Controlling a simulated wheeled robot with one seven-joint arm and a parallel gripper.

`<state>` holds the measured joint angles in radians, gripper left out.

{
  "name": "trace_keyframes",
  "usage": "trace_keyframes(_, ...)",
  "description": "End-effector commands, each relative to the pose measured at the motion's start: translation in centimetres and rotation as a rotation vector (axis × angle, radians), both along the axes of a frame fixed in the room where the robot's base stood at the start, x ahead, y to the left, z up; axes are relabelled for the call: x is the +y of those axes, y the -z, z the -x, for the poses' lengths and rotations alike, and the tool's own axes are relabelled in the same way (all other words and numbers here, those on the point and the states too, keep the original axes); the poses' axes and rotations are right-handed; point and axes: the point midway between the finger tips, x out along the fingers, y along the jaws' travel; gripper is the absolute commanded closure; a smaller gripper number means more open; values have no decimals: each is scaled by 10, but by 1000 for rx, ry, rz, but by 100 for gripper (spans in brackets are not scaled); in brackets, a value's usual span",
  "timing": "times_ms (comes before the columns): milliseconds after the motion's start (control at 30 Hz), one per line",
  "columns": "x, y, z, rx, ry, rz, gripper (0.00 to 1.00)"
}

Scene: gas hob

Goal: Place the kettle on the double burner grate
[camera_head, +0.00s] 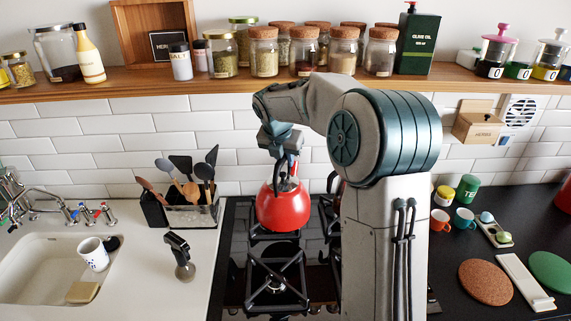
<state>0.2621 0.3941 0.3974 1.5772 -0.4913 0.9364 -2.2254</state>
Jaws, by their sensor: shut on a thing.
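The red kettle (283,207) is at the back left of the hob, upright, with a dark handle on top. My gripper (284,168) is above it and shut on its handle. The kettle appears over the rear part of the left black grate (277,273); I cannot tell whether its base touches the grate. The front part of that grate is bare. My arm covers most of the right side of the hob, where only a strip of another grate (331,215) shows.
A utensil holder (191,215) stands on the counter left of the hob. A sink (38,262) is at far left. Jars (264,52) line the shelf (225,78) above. Mugs (439,220), a cork mat (486,282) and other small items lie to the right.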

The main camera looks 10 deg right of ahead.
Motion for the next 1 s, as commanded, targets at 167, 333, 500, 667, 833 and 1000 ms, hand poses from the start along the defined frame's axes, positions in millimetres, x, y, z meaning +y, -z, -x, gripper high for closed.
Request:
trace_keyframes(167,-5,-5,-22,-5,0,1,100)
trace_keyframes(333,-7,-4,-35,-5,-1,1,100)
trace_keyframes(500,-8,5,-40,-3,-1,3,100)
trace_keyframes(667,-8,18,-40,-4,-1,2,100)
trace_keyframes(833,-8,28,-40,-5,0,2,100)
trace_keyframes(1000,-8,36,-40,-5,0,2,100)
